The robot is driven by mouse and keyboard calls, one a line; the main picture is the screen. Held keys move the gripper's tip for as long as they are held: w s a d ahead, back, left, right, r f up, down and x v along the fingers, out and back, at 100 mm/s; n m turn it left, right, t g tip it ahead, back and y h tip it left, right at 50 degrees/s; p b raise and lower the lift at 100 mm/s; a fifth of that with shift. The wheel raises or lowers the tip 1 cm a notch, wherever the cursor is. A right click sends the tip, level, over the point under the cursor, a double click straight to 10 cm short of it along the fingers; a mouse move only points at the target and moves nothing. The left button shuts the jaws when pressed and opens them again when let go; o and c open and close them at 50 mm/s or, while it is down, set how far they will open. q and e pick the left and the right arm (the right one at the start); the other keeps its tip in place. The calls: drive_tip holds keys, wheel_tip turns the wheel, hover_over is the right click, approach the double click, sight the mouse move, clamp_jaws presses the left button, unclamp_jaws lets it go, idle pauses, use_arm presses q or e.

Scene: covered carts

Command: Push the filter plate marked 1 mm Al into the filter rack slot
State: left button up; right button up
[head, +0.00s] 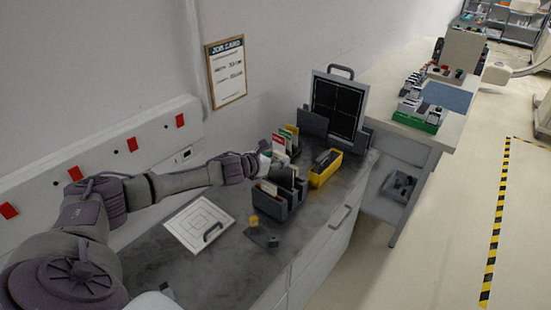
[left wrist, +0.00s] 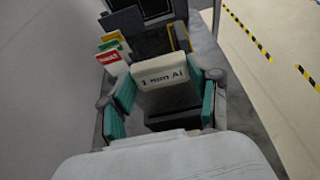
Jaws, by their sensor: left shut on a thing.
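The filter plate marked 1 mm Al (left wrist: 161,72) is pale with black lettering and shows in the left wrist view. My left gripper (left wrist: 165,98) has its teal-padded fingers on both sides of it, shut on it. In the head view the left gripper (head: 272,164) is over the back of a dark slotted rack (head: 281,208), which looks like the filter rack. Pale plate edges show in this rack. In the wrist view a dark body (left wrist: 172,119) lies below the plate; how deep the plate sits in a slot is hidden. My right gripper is not in view.
Red, green and yellow cards (head: 287,138) stand just behind the gripper. A yellow bin (head: 324,175) is to the right, a dark panel (head: 339,108) behind. A white board with a handle (head: 199,223) lies at left; a small dark stand (head: 262,238) is in front.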

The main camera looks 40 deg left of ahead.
use_arm(q)
drive_tip(key=shift+f+b, duration=1.95)
drive_tip(key=shift+f, duration=0.95)
drive_tip(key=shift+f+b, duration=1.2)
drive_tip(key=shift+f, duration=0.4)
drive_tip(key=o, duration=1.2)
drive_tip(key=shift+o, duration=0.5)
drive_tip(key=shift+s+a+r, duration=0.1)
drive_tip(key=shift+s+r, duration=0.05)
drive_tip(key=shift+s, duration=0.4)
approach(280, 177)
drive_tip(key=shift+v, duration=2.2)
drive_tip(key=shift+a, duration=0.1)
